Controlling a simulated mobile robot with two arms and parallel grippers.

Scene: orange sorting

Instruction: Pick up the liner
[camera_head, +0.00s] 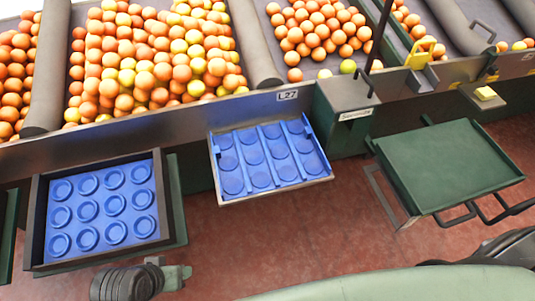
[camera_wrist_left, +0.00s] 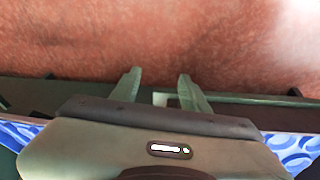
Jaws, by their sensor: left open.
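A blue liner (camera_head: 262,157) with rows of round cups and raised strips lies in a shallow metal-rimmed tray at the middle of the head view. A second blue liner (camera_head: 103,210) with round cups lies inside a dark-walled crate (camera_head: 38,215) at the left. My left gripper (camera_head: 180,276) is just below and right of that crate, apart from both liners. In the left wrist view its two green fingers (camera_wrist_left: 160,88) are spread with nothing between them. Blue cupped surfaces show at both lower corners there. My right gripper is out of view; only a dark arm part shows lower right.
Sloping bins of oranges (camera_head: 160,60) run along the back, split by grey rollers. A green box (camera_head: 345,110) stands right of the tray. A green cart (camera_head: 447,165) stands at the right. Reddish floor (camera_head: 300,230) is open between.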

